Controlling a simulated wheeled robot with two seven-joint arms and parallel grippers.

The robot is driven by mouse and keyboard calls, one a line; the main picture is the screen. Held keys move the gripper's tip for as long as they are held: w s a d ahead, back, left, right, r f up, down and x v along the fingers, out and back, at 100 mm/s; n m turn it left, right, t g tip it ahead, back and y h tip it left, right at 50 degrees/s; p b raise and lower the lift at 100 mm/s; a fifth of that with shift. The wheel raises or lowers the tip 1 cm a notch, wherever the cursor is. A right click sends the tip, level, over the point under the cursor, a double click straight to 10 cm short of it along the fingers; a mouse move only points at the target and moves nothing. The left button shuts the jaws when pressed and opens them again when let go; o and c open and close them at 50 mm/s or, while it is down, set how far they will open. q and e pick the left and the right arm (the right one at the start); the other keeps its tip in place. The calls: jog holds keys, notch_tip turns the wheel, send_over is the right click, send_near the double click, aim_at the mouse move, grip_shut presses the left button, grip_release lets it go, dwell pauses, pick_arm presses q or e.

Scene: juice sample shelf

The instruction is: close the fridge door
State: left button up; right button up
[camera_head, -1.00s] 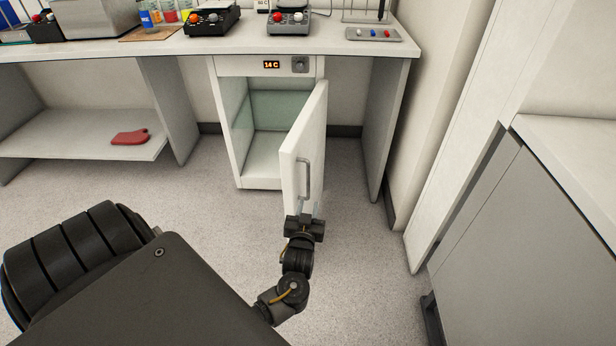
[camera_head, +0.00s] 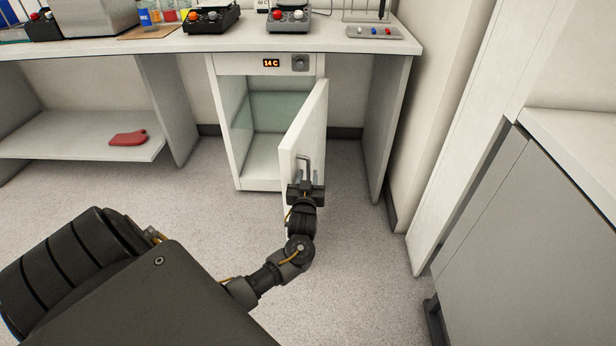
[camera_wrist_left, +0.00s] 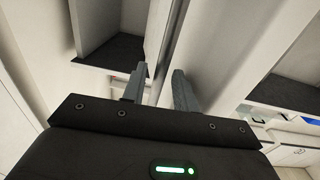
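The white fridge door (camera_head: 310,125) is hinged on the right and stands wide open, pointing out from the fridge (camera_head: 238,120) under the counter. A grey bar handle (camera_head: 308,162) is on the door's right-hand face, partly hidden by my gripper. My left gripper (camera_head: 305,184) is at the handle's lower part, close to the door's free edge. In the left wrist view its two fingers (camera_wrist_left: 158,88) are apart, with a narrow upright strip seen between them. I cannot tell whether they touch the door or handle. My right gripper is not in view.
The counter (camera_head: 350,46) above carries devices and a small tray (camera_head: 373,32). A side panel (camera_head: 388,125) stands right of the fridge. A low shelf (camera_head: 70,135) with a red item (camera_head: 128,138) is at left. A grey cabinet (camera_head: 520,240) stands at right. Floor before the fridge is clear.

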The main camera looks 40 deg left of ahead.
pick_arm(q)
jog(key=shift+w+a, duration=0.35)
jog(key=shift+w, duration=0.1)
grip_shut()
